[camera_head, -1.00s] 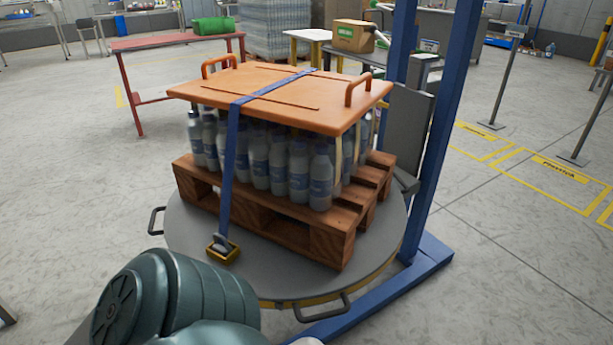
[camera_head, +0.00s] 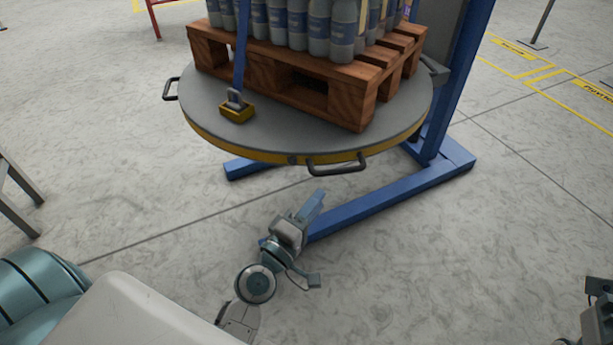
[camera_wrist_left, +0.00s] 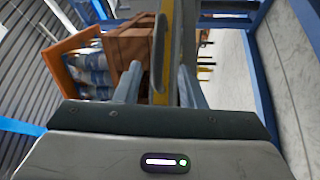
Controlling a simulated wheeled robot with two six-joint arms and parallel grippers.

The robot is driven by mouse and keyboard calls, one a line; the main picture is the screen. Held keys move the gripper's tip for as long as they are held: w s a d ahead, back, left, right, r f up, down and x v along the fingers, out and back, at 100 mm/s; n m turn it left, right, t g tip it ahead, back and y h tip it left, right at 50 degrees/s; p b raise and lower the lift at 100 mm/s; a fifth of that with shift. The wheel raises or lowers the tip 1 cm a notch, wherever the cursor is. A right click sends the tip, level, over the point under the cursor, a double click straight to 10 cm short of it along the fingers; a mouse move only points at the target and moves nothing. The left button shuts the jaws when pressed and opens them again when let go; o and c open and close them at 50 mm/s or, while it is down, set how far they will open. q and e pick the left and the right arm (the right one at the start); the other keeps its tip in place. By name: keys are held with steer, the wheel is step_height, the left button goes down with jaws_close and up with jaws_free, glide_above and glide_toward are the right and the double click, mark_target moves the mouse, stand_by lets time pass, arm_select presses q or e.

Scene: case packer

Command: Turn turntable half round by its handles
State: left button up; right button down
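The round grey turntable (camera_head: 205,115) with a yellow rim carries a wooden pallet (camera_head: 345,100) of bottles (camera_head: 297,22). One dark handle (camera_head: 337,166) sticks out from its near rim; another handle (camera_head: 170,89) is on its left side. My left gripper (camera_head: 318,240) is below and slightly left of the near handle in the head view, apart from it, with fingers spread and empty. In the left wrist view the fingers (camera_wrist_left: 160,85) stand apart, with the yellow turntable rim (camera_wrist_left: 164,20) beyond, between them. Part of my right arm shows at the lower right edge; its fingers are not clear.
A blue strap (camera_head: 242,50) runs down to a yellow buckle (camera_head: 237,110) on the turntable. The turntable stands by a blue post (camera_head: 458,95) with blue floor legs (camera_head: 390,200). The floor in front and to the right is clear. A grey stand leg (camera_head: 20,190) is at the left.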

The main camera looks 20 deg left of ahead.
mark_target(341, 171)
arm_select(q)
steer(key=p+x, duration=0.2)
steer(key=x, duration=0.8)
steer(key=shift+w, duration=0.4)
jaws_close()
